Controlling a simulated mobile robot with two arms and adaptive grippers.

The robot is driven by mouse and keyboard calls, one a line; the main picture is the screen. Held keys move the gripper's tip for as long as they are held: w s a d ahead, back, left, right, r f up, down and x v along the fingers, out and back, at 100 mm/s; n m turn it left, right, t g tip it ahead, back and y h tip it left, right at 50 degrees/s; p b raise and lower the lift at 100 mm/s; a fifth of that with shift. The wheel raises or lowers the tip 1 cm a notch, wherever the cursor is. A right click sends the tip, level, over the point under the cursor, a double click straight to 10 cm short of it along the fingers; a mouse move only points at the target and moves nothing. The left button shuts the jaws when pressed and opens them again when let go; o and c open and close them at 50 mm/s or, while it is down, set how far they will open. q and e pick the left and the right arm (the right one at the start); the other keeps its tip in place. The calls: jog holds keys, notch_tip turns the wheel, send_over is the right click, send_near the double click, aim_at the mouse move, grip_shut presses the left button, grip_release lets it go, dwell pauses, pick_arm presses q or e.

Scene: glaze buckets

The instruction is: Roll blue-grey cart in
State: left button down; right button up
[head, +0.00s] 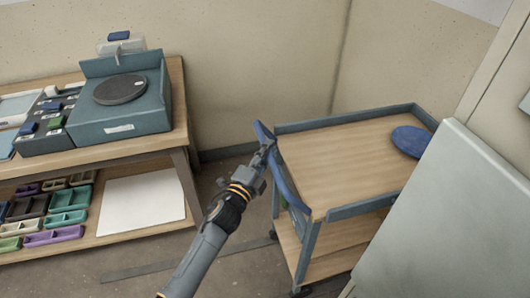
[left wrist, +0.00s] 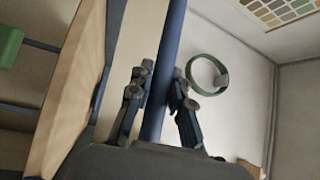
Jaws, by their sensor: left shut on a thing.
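The blue-grey cart (head: 340,207) stands right of centre in the head view, with a wooden top and a wooden lower shelf. Its blue handle bar (head: 289,182) runs along its left end. My left gripper (head: 268,146) is at the far part of this handle and is shut on it. In the left wrist view the handle (left wrist: 163,70) passes between the two fingers of the left gripper (left wrist: 160,98). A blue oval disc (head: 411,141) lies on the cart top at the right. My right gripper is not in view.
A wooden workbench (head: 178,105) with a blue-grey scale-like box (head: 120,97) and several small trays stands at the left. A pale grey panel (head: 450,215) stands close at the cart's right. Floor is clear between bench and cart.

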pick_arm(q)
jog(key=shift+d, duration=0.15)
jog(key=c, duration=1.4)
grip_release()
jog(key=shift+o, duration=1)
jog(key=shift+d, duration=0.2)
jog(key=shift+a, duration=0.15)
jog(key=shift+s+a, duration=0.15)
jog(key=v, duration=1.1)
jog(key=shift+s, duration=0.25)
